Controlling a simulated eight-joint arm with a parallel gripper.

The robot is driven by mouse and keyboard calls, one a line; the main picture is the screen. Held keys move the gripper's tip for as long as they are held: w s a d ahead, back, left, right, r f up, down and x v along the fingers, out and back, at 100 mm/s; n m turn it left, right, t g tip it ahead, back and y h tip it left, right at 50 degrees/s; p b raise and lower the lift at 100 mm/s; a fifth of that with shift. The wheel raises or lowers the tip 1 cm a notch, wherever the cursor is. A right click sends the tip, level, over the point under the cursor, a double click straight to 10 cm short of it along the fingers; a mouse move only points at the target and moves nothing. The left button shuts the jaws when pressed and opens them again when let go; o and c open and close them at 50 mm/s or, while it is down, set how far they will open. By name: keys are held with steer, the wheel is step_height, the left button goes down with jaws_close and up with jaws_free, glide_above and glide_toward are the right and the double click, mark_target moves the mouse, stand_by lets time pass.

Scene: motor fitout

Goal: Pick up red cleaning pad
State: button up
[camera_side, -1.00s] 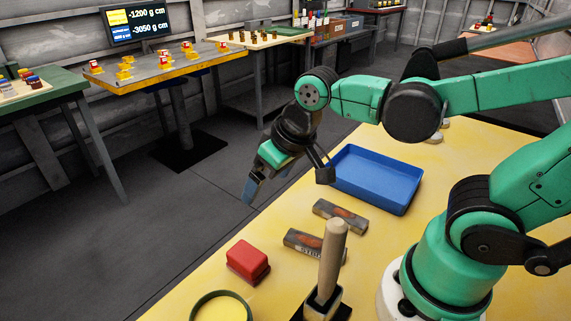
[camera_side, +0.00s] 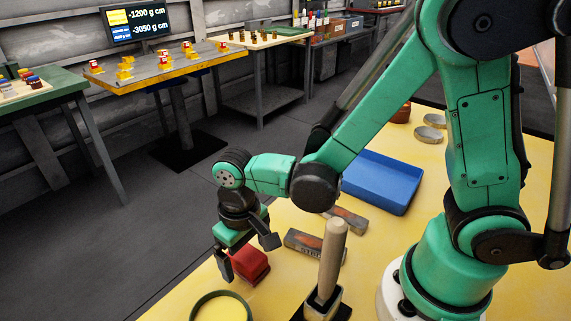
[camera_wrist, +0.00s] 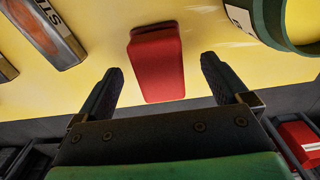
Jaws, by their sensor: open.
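The red cleaning pad (camera_side: 250,263) lies on the yellow table near its left edge in the side view. My gripper (camera_side: 248,262) is just above and beside it, pointing down, and partly covers it in that view. In the wrist view the red pad (camera_wrist: 157,65) shows ahead of and between my two fingertips (camera_wrist: 163,75). The fingers are spread apart with clear gaps on both sides of the pad, and nothing is held.
Grey blocks with orange marks (camera_side: 306,243) lie right of the pad. A wooden-handled tool (camera_side: 332,255) stands upright nearby. A green-rimmed round container (camera_side: 192,315) is at the front, and a blue tray (camera_side: 383,182) is farther back. The yellow table's left edge is close.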

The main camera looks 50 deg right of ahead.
mark_target(246, 254)
steer(key=shift+f, duration=0.5)
steer(key=c, duration=1.4)
steer(key=shift+r, duration=0.15)
step_height(246, 254, up, 20)
steer(key=shift+f, duration=0.1)
